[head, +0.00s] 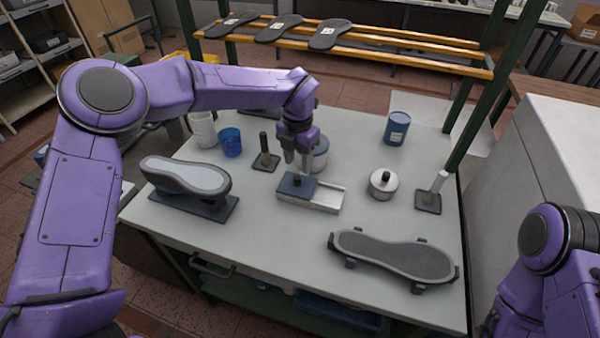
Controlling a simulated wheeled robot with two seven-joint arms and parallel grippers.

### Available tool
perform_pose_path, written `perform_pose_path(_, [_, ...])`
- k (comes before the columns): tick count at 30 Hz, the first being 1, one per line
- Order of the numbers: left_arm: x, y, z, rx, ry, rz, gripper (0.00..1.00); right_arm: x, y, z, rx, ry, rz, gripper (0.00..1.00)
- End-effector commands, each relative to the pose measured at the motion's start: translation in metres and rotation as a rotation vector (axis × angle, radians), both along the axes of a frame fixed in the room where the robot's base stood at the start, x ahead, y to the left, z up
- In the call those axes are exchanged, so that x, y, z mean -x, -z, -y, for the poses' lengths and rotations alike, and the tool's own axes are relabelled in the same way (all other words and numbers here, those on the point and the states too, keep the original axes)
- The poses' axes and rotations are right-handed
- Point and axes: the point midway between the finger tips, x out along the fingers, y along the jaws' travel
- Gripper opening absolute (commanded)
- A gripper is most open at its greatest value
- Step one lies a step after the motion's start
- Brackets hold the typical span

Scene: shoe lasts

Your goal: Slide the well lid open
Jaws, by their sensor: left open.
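The well (328,197) is a shallow pale metal box near the middle of the bench. Its dark blue lid (290,189) covers the left part, and the right part of the well stands uncovered. A small dark knob (298,179) rises from the lid. My left gripper (297,163) is open and points down just above or around the knob; I cannot tell whether the fingers touch it. My right arm shows only at the right edge, and its gripper is out of the picture.
A shoe last on a stand (188,178) is left of the well, and a sole-shaped fixture (392,254) is at front right. A round metal pot (383,183), a blue can (397,128), a blue cup (230,142) and a blue-grey pot (320,152) stand around.

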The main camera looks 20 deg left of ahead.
Motion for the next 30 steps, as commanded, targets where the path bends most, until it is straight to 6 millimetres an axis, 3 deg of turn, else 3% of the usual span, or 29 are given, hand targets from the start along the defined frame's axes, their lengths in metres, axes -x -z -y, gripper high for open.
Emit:
perform_pose_path(9, [0.0, 0.057, 0.0, -0.003, 0.002, -0.002, 0.48, 0.0, -0.019, 0.0, 0.0, 0.0, 0.0, 0.43])
perform_pose_path(19, [0.0, 0.065, 0.002, -0.002, 0.005, 0.001, 0.48, 0.0, -0.019, 0.0, 0.0, 0.0, 0.0, 0.43])
perform_pose_path(23, [0.0, 0.065, 0.002, -0.002, 0.005, 0.001, 0.06, 0.0, -0.019, 0.0, 0.0, 0.0, 0.0, 0.43])
perform_pose_path(24, [0.0, 0.065, 0.002, -0.002, 0.005, 0.001, 0.0, 0.0, -0.019, 0.0, 0.0, 0.0, 0.0, 0.43])
perform_pose_path(30, [0.0, 0.066, 0.007, -0.003, 0.007, 0.001, 0.0, 0.0, -0.016, 0.0, 0.0, 0.0, 0.0, 0.43])
